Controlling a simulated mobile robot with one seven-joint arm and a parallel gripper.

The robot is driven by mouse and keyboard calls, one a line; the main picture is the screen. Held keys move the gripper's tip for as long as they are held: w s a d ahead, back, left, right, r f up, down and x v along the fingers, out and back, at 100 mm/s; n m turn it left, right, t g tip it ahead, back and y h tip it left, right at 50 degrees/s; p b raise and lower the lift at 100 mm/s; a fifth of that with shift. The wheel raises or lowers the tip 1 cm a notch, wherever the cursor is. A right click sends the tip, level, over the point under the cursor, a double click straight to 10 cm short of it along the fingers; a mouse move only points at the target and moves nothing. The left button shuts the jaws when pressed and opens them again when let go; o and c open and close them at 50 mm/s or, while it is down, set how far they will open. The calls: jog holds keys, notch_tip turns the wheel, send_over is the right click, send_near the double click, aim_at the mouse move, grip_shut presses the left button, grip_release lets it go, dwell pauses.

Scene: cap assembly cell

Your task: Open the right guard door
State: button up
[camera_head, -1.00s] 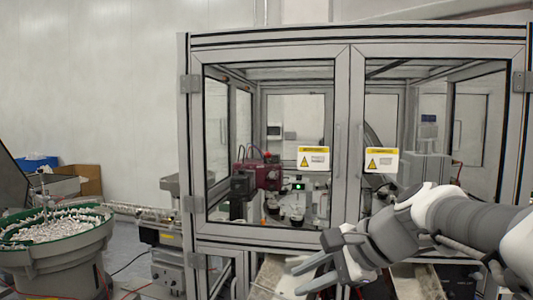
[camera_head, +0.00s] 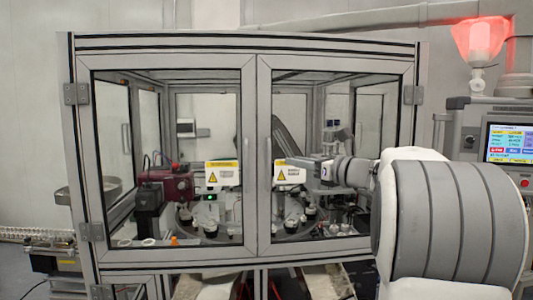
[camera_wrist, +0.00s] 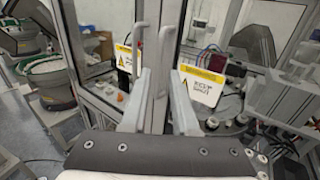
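The right guard door (camera_head: 338,68) is a grey framed window panel with a yellow and white warning label, and it appears shut. In the wrist view, two grey upright handles stand by the middle frame: the left one (camera_wrist: 137,45) and the right one (camera_wrist: 195,18). My gripper (camera_head: 292,163) is in front of the right door, with its tips over the label. In the wrist view my gripper (camera_wrist: 160,72) is open, fingers apart, with the middle frame behind the gap. Nothing is visibly held. Whether a finger touches a handle cannot be told.
The left guard door (camera_head: 165,61) appears shut. An operator panel with a screen (camera_head: 510,143) stands at the right, below a red lit lamp (camera_head: 480,40). A bowl feeder (camera_wrist: 48,85) is at the left in the wrist view.

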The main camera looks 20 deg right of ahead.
jog(key=p+x, duration=0.2)
jog(key=x, duration=0.9)
jog(key=shift+w+p, duration=0.3)
jog(key=shift+p, duration=0.05)
grip_shut()
dwell(0.7)
